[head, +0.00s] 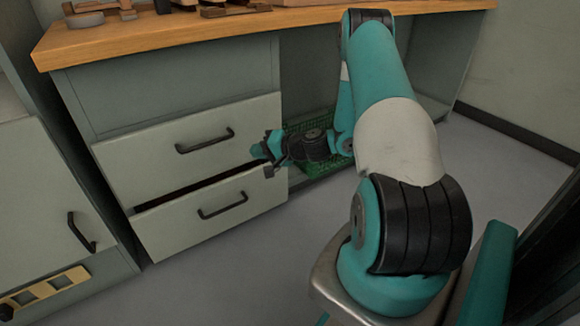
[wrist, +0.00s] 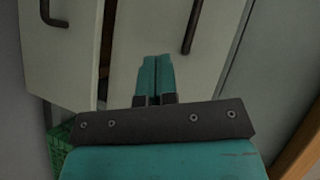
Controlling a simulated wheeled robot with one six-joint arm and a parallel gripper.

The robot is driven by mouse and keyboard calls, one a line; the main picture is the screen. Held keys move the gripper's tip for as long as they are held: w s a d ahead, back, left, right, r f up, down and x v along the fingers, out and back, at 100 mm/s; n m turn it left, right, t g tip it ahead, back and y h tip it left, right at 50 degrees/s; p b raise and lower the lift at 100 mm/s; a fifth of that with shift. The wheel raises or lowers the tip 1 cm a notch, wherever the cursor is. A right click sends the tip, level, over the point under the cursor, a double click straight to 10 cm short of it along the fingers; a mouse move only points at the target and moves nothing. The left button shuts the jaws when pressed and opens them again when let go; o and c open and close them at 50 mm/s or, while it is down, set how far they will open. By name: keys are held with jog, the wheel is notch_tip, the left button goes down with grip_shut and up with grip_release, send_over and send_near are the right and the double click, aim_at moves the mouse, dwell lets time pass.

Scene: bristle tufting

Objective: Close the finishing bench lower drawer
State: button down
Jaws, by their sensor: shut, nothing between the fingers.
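The lower drawer (head: 172,233) of the bench is partly open. A dark gap shows above its pale front, which bears a black bar handle (head: 222,206). The upper drawer (head: 135,160) is above it, with its own handle (head: 205,141). My gripper (head: 260,152) is at the right end of the drawer fronts, near the gap between them. In the wrist view the shut, empty fingers (wrist: 157,77) lie over the upper drawer front (wrist: 225,40), and the lower drawer front (wrist: 72,55) is to their left. I cannot tell whether the fingers touch a front.
The wooden bench top (head: 150,43) carries several small items. A green crate (head: 312,172) stands behind my gripper, under the bench. A cabinet with a black handle (head: 82,232) stands at the left. The floor (head: 225,285) before the drawers is clear.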

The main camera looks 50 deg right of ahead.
jog(key=s+d+f+m+h+b, duration=0.1)
jog(key=s+d+f+m+h, duration=0.85)
jog(key=d+f, duration=0.35)
jog(key=r+b+x, duration=0.1)
jog(key=b+x, duration=0.6)
jog(key=x, duration=0.6)
jog(key=shift+w+t+y, duration=0.3)
jog(key=shift+w+y, duration=0.15)
jog(key=shift+r, duration=0.15)
